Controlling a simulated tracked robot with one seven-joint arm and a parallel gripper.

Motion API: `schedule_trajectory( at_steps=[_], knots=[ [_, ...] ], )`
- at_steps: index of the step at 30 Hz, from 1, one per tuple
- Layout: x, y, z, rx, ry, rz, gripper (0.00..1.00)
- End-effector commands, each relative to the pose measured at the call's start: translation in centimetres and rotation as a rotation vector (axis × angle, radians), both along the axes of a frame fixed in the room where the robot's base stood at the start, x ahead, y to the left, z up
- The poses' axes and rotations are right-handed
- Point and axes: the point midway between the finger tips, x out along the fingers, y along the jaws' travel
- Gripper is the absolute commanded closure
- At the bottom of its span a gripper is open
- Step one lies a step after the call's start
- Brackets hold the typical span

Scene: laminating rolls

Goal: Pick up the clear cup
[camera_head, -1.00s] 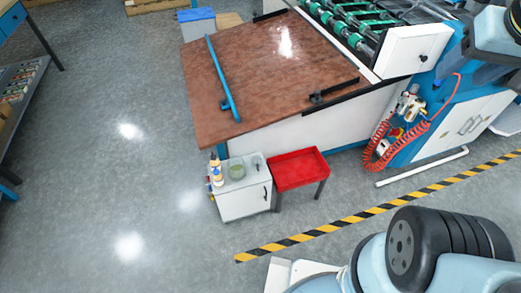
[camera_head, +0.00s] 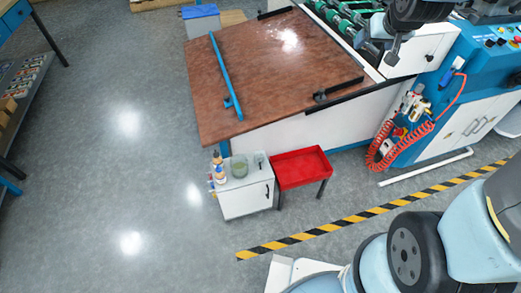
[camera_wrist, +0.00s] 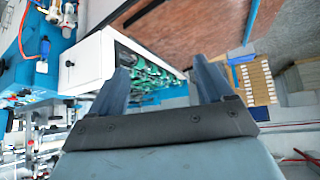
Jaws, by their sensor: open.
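A small clear cup (camera_head: 260,159) appears to stand at the right of the top of a small white cabinet (camera_head: 245,200); it is too small to make out well. A wider greenish see-through container (camera_head: 239,167) stands left of it. My gripper (camera_wrist: 163,75) is open and empty in the wrist view, its two fingers spread apart. In the head view my gripper (camera_head: 392,52) is at the top right, over the machine end of the big table, far from the cabinet. The cup does not show in the wrist view.
Bottles (camera_head: 219,172) stand at the cabinet top's left edge. A red tray table (camera_head: 301,167) is just right of the cabinet. A large brown-topped table (camera_head: 270,75) with a blue bar (camera_head: 222,80) stands behind. Open floor (camera_head: 120,150) lies to the left.

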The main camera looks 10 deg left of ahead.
Motion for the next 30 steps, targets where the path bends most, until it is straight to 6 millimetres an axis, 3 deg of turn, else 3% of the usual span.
schedule_trajectory(
  at_steps=[6,15,23,30],
  knots=[
    [4.3,3.9,-5.4,0.003,-0.043,0.058,0.2],
    [8.3,9.2,-13.5,0.022,-0.11,0.132,0.2],
    [9.7,13.8,-21.3,0.043,-0.166,0.201,0.2],
    [9.3,17.6,-29.0,0.066,-0.219,0.268,0.2]
  ],
)
